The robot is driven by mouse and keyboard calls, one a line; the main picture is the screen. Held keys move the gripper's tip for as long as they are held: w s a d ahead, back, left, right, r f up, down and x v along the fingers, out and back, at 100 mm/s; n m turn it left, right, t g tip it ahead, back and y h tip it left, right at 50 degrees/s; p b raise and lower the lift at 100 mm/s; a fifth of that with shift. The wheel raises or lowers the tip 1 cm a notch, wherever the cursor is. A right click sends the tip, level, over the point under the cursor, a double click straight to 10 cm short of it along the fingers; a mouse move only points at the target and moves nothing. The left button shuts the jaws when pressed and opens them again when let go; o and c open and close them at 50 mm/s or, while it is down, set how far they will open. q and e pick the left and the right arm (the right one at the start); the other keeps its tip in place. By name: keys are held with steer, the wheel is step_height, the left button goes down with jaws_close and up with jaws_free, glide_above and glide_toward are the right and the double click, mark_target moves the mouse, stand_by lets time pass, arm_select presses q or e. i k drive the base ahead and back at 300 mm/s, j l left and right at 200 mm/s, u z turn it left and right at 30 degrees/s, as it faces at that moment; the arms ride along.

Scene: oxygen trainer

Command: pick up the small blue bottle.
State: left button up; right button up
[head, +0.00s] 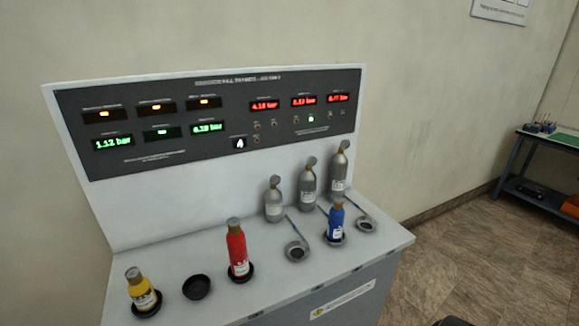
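The small blue bottle (336,221) stands upright on the right part of the trainer's white worktop (215,265). It has a brown cap and a pale label, and its base sits in a dark round holder.
A red bottle (237,250) and a yellow bottle (142,291) stand in holders to the left. An empty dark holder (196,287) lies between them. Several grey cylinders (307,183) stand behind the blue bottle. Empty ring holders (296,251) flank it. The display panel (215,115) rises behind.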

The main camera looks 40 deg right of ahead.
mark_target(337, 215)
steer(key=z, duration=1.65)
